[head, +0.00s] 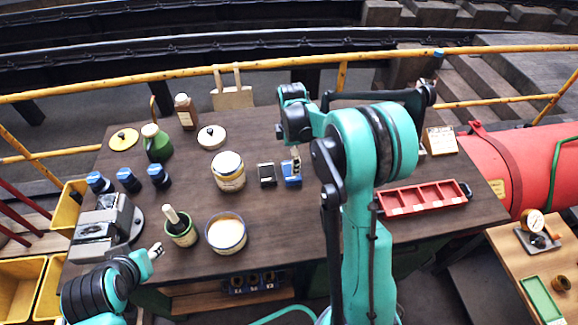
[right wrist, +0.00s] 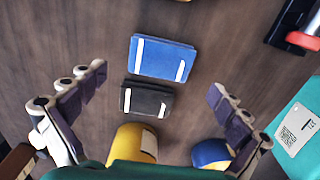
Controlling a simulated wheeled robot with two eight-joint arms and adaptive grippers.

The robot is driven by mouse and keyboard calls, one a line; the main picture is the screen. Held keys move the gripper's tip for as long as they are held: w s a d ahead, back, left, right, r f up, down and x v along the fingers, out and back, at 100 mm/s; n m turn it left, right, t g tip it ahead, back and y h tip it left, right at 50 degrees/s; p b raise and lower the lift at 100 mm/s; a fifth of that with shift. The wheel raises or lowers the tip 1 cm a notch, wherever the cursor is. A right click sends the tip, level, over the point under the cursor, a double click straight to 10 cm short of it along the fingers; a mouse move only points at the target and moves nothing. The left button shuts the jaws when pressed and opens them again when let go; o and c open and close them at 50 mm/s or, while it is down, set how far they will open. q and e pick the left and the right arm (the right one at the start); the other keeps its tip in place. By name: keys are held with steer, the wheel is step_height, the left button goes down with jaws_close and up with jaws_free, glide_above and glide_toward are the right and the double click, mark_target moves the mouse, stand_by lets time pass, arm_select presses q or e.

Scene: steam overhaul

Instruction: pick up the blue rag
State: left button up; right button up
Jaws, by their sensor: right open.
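The blue rag (head: 291,180) lies folded on the dark wooden workbench, right of a black folded cloth (head: 267,174). In the right wrist view the blue rag (right wrist: 162,58) is flat with white stripes, and the black folded cloth (right wrist: 147,100) lies just below it. My right gripper (right wrist: 158,81) is open and empty, its two fingers apart on either side of the cloths. In the head view my right gripper (head: 295,155) hangs over the blue rag and hides part of it. My left gripper (head: 156,250) is near the bench's front left; its opening is unclear.
A cream-topped tin (head: 229,172), an open tub (head: 226,233) and a green pot with a brush (head: 180,228) stand left of the cloths. A red divided tray (head: 423,197) lies to the right. A vise (head: 105,228) is at the left end.

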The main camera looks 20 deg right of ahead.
mark_target(287, 166)
steer(key=shift+f, duration=0.6)
step_height(287, 166, down, 5)
steer(key=shift+f+b, duration=0.1)
steer(key=shift+b, duration=0.85)
steer(key=shift+s, duration=0.1)
steer(key=c, duration=1.1)
